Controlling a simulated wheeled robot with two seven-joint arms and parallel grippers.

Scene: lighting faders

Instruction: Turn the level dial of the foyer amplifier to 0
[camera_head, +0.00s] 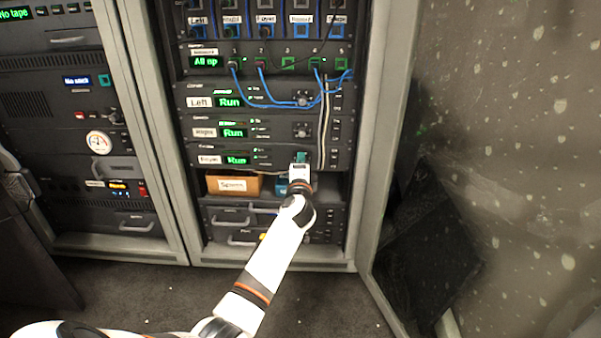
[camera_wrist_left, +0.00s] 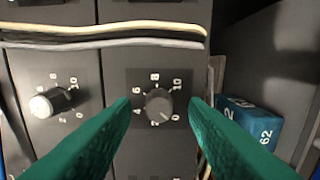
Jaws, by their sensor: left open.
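The foyer amplifier (camera_head: 237,160) is the lowest of three labelled amplifiers in the rack, with a green "Run" display. Its level dial (camera_wrist_left: 158,104) is a dark round knob with a printed number scale around it. I cannot clearly read which number its pointer marks. In the head view my gripper hides this dial. My left gripper (camera_head: 301,158) is at the amplifier's front, and its teal fingers (camera_wrist_left: 160,108) are open, one on each side of the dial. Gaps show between fingertips and knob in the wrist view. My right gripper is not in view.
Another dial (camera_wrist_left: 50,103), with a lighter face, sits beside the foyer one in the wrist view. A cardboard box (camera_head: 232,185) and a blue box (camera_wrist_left: 250,122) stand on the shelf below. Blue cables (camera_head: 270,104) hang above. Pale cables (camera_wrist_left: 100,43) cross the panel near the dials.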

